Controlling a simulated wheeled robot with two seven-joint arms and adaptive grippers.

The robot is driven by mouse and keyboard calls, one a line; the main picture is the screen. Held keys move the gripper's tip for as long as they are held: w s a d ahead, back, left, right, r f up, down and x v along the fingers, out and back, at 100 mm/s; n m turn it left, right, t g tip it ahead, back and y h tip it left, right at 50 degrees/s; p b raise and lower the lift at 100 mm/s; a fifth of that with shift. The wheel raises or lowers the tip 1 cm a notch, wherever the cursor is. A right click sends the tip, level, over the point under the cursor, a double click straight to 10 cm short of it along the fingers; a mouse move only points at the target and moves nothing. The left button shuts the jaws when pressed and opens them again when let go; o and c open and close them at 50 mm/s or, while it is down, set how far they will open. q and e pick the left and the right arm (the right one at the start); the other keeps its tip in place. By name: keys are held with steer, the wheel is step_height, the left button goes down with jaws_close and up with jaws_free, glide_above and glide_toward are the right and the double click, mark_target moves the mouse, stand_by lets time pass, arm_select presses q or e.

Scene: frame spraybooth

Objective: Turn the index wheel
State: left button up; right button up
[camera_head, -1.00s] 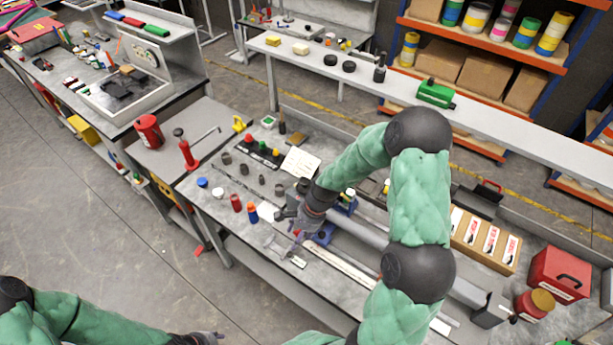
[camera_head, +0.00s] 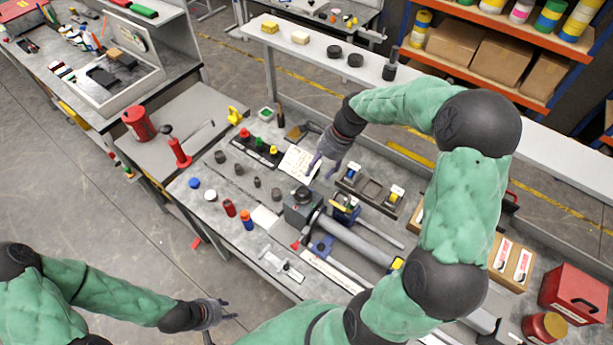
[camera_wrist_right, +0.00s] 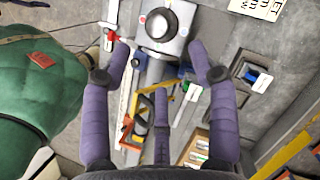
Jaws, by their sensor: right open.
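The index head is a grey block on the bench with a dark round wheel (camera_head: 303,194) on top. In the right wrist view the wheel (camera_wrist_right: 161,24) shows as a grey disc near the top, beyond the fingers. My right gripper (camera_head: 318,165) is behind the wheel in the head view, above the bench near a white sheet, apart from the wheel. Its purple fingers (camera_wrist_right: 160,58) are spread with nothing between them. My left gripper (camera_head: 229,310) is low at the left, off the bench's front edge, with its fingers apart and empty.
A long grey tube (camera_head: 350,238) extends right from the index head. Red and blue bottles (camera_head: 247,220) stand left of it. A paper sheet (camera_head: 298,163) lies behind.

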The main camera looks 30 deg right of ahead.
mark_target(304, 190)
steer(key=x, duration=1)
steer(key=shift+s+a+f, duration=0.1)
steer(key=shift+f, duration=0.1)
steer(key=c, duration=1.2)
